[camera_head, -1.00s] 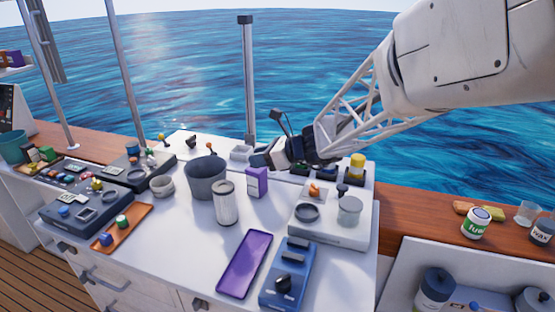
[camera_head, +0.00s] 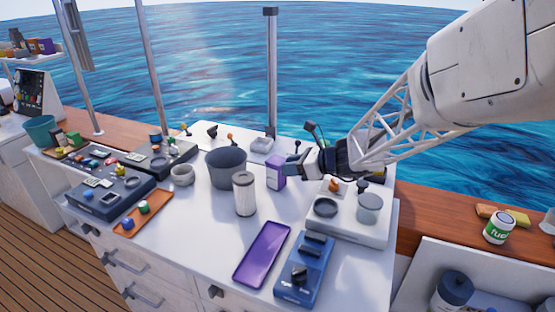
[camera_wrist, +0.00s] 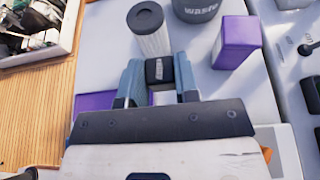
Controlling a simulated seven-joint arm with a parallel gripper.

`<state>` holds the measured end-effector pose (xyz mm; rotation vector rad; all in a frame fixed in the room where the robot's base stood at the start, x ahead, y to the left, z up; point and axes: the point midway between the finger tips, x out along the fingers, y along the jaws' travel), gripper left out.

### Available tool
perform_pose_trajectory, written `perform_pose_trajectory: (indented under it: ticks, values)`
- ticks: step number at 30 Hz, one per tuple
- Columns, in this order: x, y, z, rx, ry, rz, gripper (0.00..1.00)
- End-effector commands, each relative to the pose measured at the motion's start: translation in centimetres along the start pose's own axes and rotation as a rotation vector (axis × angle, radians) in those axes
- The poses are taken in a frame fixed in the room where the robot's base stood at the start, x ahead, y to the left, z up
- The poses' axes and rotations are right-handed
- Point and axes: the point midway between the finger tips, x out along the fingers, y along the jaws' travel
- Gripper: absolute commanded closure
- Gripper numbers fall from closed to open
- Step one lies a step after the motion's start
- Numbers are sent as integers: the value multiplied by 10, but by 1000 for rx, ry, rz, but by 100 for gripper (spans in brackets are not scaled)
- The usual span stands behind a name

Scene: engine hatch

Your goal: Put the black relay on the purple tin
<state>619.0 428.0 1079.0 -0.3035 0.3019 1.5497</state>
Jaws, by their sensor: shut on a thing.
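The black relay (camera_wrist: 159,70) is a small dark block with a pale label. It is between the two blue-grey fingers of my gripper (camera_wrist: 159,82), which is shut on it. In the head view my gripper (camera_head: 298,160) is above the counter, by the upright purple box (camera_head: 276,172); I cannot make out the relay there. The purple tin (camera_head: 262,255) lies flat and empty at the counter's front, left of the blue switch unit. In the wrist view part of the tin (camera_wrist: 93,101) shows left of the fingers, partly hidden by my gripper.
A white ribbed filter (camera_head: 244,194) and grey waste bin (camera_head: 226,168) stand left of the purple box. The blue switch unit (camera_head: 305,268) is right of the tin. A white unit (camera_head: 345,222) with a grey canister is farther right. Bare counter lies left of the tin.

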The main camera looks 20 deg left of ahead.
Motion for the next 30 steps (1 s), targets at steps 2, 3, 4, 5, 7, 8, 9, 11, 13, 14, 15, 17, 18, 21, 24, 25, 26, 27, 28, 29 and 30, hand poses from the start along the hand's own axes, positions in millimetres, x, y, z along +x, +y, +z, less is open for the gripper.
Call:
perform_pose_trajectory:
  ticks: [2, 3, 4, 5, 7, 8, 9, 11, 13, 14, 15, 17, 18, 21, 24, 25, 26, 27, 28, 29, 30]
  values:
    - [1, -2, 0, 0, 0, 0, 94]
    - [2, -3, 1, 0, 0, 0, 94]
    - [3, -5, 1, 0, 0, 0, 94]
    - [5, -6, 1, 0, 0, 0, 94]
    - [8, -12, 1, 1, 1, 1, 94]
    - [10, -14, 2, 1, 1, 1, 94]
    - [13, -18, 3, 0, 0, 0, 94]
    - [17, -25, 4, 1, 0, 0, 94]
    - [23, -34, 4, 1, 1, 0, 94]
    - [25, -37, 6, 1, 0, 0, 94]
    - [29, -42, 6, 1, 1, 0, 94]
    - [34, -49, 7, 1, 1, 0, 94]
    - [37, -54, 8, 0, 0, 0, 94]
    - [45, -65, 9, 0, 1, 0, 94]
    - [53, -77, 11, 0, 1, 1, 94]
    - [55, -80, 11, 1, 1, 1, 94]
    - [58, -84, 12, 0, 1, 1, 94]
    - [61, -88, 13, 0, 0, 1, 94]
    - [63, -92, 14, 0, 0, 1, 94]
    - [66, -95, 14, 1, 0, 1, 94]
    - [69, -100, 15, 0, 0, 1, 94]
